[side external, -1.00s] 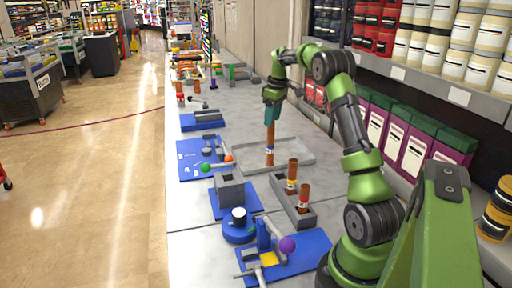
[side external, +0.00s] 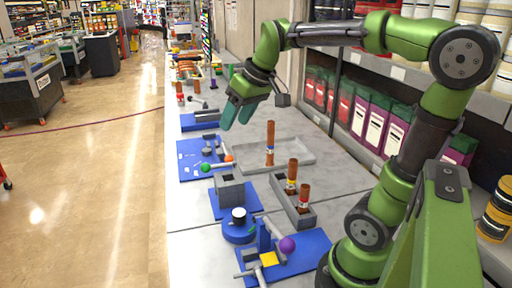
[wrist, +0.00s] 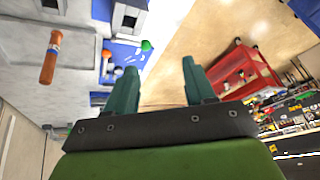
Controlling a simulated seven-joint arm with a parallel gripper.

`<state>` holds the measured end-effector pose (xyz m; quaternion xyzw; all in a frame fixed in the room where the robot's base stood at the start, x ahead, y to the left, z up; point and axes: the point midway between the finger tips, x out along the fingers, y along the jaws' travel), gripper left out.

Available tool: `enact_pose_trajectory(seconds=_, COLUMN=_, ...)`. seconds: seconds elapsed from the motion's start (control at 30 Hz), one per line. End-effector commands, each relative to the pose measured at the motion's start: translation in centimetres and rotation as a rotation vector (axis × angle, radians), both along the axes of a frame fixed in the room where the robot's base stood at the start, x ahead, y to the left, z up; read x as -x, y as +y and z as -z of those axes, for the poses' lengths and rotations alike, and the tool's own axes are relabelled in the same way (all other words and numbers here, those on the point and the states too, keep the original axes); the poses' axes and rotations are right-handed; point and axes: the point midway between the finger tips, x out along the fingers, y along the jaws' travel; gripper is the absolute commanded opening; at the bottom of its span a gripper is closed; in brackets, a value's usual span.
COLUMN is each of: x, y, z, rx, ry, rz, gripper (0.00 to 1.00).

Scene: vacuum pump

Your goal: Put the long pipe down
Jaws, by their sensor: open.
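The long pipe (side external: 270,145) is a copper-brown tube with a coloured band low on it. In the side view it stands upright in the grey tray (side external: 300,160). It also shows in the wrist view (wrist: 48,67), at the upper left, apart from the fingers. My gripper (side external: 236,118) has teal fingers, is open and empty, and is tilted above and to the left of the pipe. In the wrist view its spread fingers (wrist: 158,85) have nothing between them.
Blue mats with a grey block (side external: 230,188), a blue round part (side external: 238,230) and a purple ball (side external: 287,244) lie on the bench. Shelves with boxes line the right.

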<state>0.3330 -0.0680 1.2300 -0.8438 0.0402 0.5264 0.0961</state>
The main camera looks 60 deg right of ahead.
Motion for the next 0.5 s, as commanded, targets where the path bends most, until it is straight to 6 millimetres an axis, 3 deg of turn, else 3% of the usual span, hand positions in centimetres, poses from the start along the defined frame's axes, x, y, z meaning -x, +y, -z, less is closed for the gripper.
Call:
enact_pose_trajectory(seconds=0.03, x=1.9, y=2.6, z=0.5, rx=-0.027, ry=-0.036, rz=0.005, gripper=0.54)
enact_pose_trajectory(seconds=0.1, x=4.2, y=5.3, z=1.5, rx=-0.074, ry=-0.075, rz=0.029, gripper=0.54)
enact_pose_trajectory(seconds=0.2, x=6.8, y=7.8, z=3.2, rx=-0.136, ry=-0.117, rz=0.06, gripper=0.54)
enact_pose_trajectory(seconds=0.33, x=9.0, y=9.6, z=4.8, rx=-0.194, ry=-0.146, rz=0.089, gripper=0.54)
enact_pose_trajectory(seconds=0.5, x=9.7, y=10.1, z=5.6, rx=-0.219, ry=-0.156, rz=0.104, gripper=0.54)
